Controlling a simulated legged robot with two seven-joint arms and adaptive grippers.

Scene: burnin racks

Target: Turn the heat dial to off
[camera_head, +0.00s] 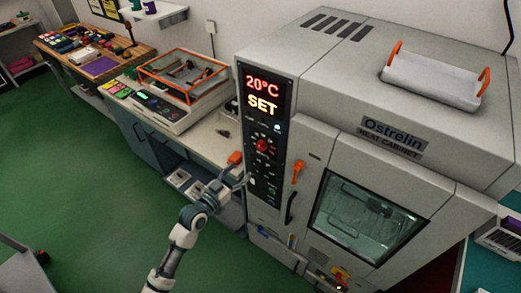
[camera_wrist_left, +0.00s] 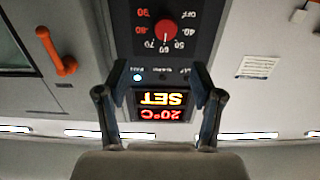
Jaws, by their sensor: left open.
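The red heat dial (camera_head: 262,145) sits on the black control panel of the grey heat cabinet, below a display reading 20°C SET. In the left wrist view, which is upside down, the dial (camera_wrist_left: 166,32) shows a white mark pointing toward the 60 on its scale. The display (camera_wrist_left: 160,106) shows there too. My left gripper (camera_head: 242,180) is in front of the panel's lower left side in the head view. In its wrist view the left gripper (camera_wrist_left: 162,82) has its fingers spread and empty, with the dial beyond the tips, apart from them. My right gripper is not in view.
An orange lever (camera_head: 298,170) and a dark door handle (camera_head: 290,208) are right of the panel, beside the windowed door (camera_head: 365,222). A white tray with orange handles (camera_head: 432,80) lies on the cabinet top. A counter (camera_head: 205,136) with equipment runs left; green floor is open.

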